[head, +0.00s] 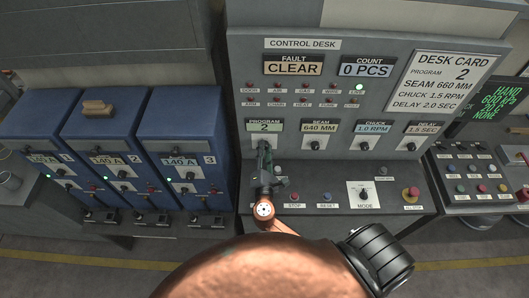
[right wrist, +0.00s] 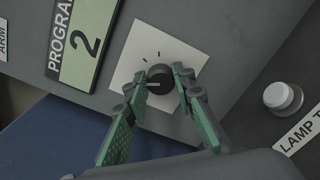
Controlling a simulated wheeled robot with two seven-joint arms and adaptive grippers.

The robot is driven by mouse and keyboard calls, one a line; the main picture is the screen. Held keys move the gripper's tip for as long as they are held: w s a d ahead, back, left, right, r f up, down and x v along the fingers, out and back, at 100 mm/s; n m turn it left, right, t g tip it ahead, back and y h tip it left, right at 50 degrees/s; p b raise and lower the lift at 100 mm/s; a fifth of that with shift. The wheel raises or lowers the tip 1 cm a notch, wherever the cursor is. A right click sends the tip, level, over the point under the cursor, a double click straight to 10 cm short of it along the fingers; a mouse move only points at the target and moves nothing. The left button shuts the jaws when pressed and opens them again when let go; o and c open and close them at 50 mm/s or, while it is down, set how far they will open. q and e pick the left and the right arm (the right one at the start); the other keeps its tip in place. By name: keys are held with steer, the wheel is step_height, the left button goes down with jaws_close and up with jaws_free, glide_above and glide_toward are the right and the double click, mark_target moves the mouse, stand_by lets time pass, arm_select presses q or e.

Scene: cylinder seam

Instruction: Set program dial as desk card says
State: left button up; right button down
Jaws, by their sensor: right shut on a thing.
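The desk card (head: 454,78) on the upright panel reads PROGRAM 2, SEAM 660 MM, CHUCK 1.5 RPM, DELAY 2.0 SEC. The program display (head: 264,126) reads 2, and it also shows in the right wrist view (right wrist: 84,38). The program dial (right wrist: 158,80) is a black knob on a white plate with tick marks. My right gripper (right wrist: 161,74) has its two green-padded fingers on either side of the knob, shut on it. In the head view my right gripper (head: 264,152) hides the dial. My left gripper is not in view.
Seam (head: 316,147), chuck (head: 366,142) and delay (head: 412,146) dials sit to the right, reading 640 MM, 1.0 RPM and 1.5 SEC. Below are stop (head: 295,197) and reset buttons, a mode knob (head: 365,195) and a red all-stop button (head: 411,194). A lamp-test button (right wrist: 283,97) is close to the gripper.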

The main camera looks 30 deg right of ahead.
steer(key=shift+f+m+b, duration=0.1)
steer(key=shift+m+b, duration=0.35)
steer(key=shift+m, duration=0.15)
steer(key=c, duration=1.6)
jaws_free()
steer(key=shift+s, duration=0.1)
steer(key=v, duration=1.2)
